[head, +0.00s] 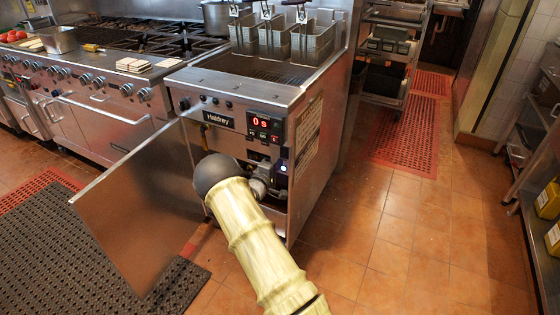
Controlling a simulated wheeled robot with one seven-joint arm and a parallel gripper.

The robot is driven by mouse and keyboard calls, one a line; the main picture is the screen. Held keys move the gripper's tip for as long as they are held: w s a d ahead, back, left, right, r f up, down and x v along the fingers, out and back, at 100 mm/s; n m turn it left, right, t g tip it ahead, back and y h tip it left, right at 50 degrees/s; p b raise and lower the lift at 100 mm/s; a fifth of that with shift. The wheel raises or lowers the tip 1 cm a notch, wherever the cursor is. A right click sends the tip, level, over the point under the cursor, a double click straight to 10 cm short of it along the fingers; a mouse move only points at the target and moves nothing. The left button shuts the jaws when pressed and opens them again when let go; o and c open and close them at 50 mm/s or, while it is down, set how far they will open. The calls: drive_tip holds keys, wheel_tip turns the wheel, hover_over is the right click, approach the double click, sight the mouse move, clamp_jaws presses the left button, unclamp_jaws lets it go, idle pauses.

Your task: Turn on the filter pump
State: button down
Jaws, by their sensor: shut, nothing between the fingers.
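The fryer (240,95) stands in the middle of the head view, with a red "0s" on its control panel (265,126). Its cabinet door (150,205) is swung open to the left. My arm reaches up from the bottom and bends right into the open cabinet. My gripper (272,178) is partly visible at the cabinet's right side, shut and empty. A small blue-white light (284,153) shows beside it on a dark part. I cannot make out the filter pump or its switch, and my arm hides much of the cabinet interior.
Several fry baskets (311,42) hang over the fryer. A range (115,85) with knobs stands to the left. Dark mats (50,245) lie at the lower left. A rack (390,50) stands behind right, and shelves (535,130) line the right edge. The tiled floor (410,250) at right is clear.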

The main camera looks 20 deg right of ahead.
drive_tip(key=f+p+v, duration=0.2)
drive_tip(key=v, duration=0.9)
drive_tip(key=shift+s+a, duration=0.3)
drive_tip(key=shift+s, duration=0.1)
drive_tip(key=shift+f, duration=0.15)
drive_tip(key=shift+w, duration=0.1)
